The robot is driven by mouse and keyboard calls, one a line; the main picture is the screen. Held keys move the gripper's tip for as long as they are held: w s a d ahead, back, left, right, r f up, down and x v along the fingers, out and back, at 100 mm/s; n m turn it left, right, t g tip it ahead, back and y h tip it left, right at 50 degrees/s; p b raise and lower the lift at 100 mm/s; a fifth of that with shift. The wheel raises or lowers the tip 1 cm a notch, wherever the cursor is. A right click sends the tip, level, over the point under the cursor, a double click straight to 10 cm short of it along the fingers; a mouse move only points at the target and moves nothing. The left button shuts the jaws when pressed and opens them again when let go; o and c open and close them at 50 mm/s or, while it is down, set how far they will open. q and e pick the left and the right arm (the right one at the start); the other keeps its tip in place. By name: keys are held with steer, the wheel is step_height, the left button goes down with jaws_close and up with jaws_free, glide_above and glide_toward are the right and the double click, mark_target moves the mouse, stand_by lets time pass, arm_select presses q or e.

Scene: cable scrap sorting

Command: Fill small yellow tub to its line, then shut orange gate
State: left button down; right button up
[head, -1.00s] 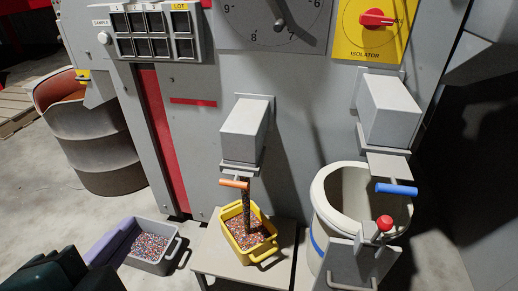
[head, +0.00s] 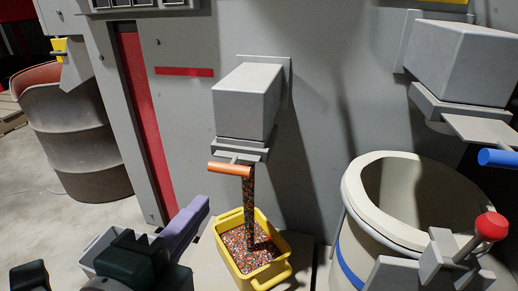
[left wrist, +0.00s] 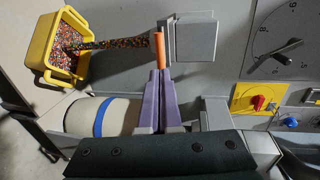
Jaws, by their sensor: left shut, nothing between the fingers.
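The small yellow tub (head: 284,271) stands under the grey spout box (head: 245,100). Multicoloured granules (head: 248,205) pour into it in a narrow stream, and a broad bed of them shows inside; I cannot make out the line. The orange gate handle (head: 230,169) sticks out at the spout, above the tub. My left gripper (head: 205,203), with purple fingers, is shut and empty, left of and below the handle. In the left wrist view its fingertips (left wrist: 160,72) are at the end of the orange handle (left wrist: 159,46); I cannot tell whether they touch. My right gripper is out of view.
A large cream bin (head: 352,215) with a blue band and a red-knobbed lever (head: 490,226) stands to the right, under a second spout with a blue handle (head: 497,158). A grey tub (head: 92,250) is partly hidden behind my left gripper. A drum (head: 80,140) stands at left.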

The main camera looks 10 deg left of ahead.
mark_target(227, 171)
arm_select(q)
steer(key=w, duration=0.2)
steer(key=w+f+b, duration=0.1)
steer(key=w, duration=0.5)
steer(key=shift+w+d+f+b, duration=0.15)
steer(key=shift+w+f+b, duration=0.1)
steer(key=shift+f+b, duration=0.15)
steer(key=shift+w+f+b, duration=0.1)
steer(key=shift+w+b, duration=0.2)
steer(key=shift+w, duration=0.55)
